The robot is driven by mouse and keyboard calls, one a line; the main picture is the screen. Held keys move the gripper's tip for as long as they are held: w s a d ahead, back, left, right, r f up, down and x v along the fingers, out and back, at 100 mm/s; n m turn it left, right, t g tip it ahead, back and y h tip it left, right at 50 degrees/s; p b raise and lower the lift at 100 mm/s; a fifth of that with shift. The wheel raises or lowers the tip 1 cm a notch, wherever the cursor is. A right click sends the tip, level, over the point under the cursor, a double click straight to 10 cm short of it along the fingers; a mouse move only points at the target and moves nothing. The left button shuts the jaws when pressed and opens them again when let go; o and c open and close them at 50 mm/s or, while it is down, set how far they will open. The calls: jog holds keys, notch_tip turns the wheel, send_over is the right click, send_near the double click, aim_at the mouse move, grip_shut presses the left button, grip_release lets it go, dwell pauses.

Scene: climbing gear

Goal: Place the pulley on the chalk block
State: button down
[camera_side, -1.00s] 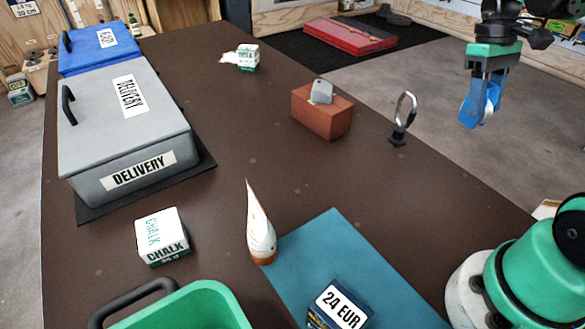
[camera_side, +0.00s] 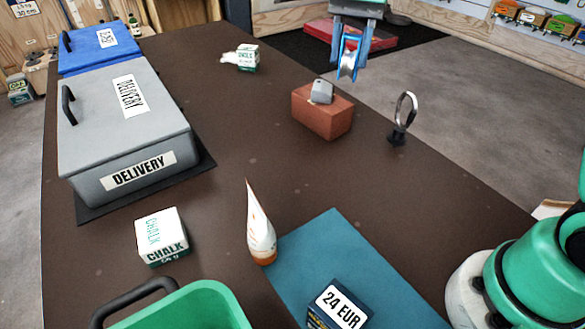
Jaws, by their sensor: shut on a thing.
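My gripper (camera_side: 350,44) is at the top of the side view, in the air behind the red-brown block. It is shut on the pulley (camera_side: 347,66), a small piece with a silver grooved wheel and blue side parts. The pulley hangs below the gripper, clear of the table. A white chalk block (camera_side: 162,236) with green lettering stands at the front left of the table, far from the gripper. A smaller white and green box (camera_side: 247,57) stands at the back, with a white patch beside it; its print is hard to read.
The red-brown block (camera_side: 322,112) carries a grey piece (camera_side: 321,91). A ring on a stand (camera_side: 404,118) is to its right. Mid-table is clear.

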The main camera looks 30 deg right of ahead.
jog(key=w+a+f+m, duration=0.1)
jog(key=w+a+m, duration=0.2)
jog(key=a, duration=0.6)
jog(key=m+t, duration=0.3)
jog(key=m, duration=0.6)
send_over(144, 231)
jog(key=d, duration=0.1)
jog(key=f, duration=0.8)
jog(key=shift+s+d, duration=0.2)
jog(key=shift+s, duration=0.1)
jog(key=shift+f, duration=2.2)
jog(key=shift+f, duration=0.15)
jog(key=shift+c, duration=2.1)
grip_release()
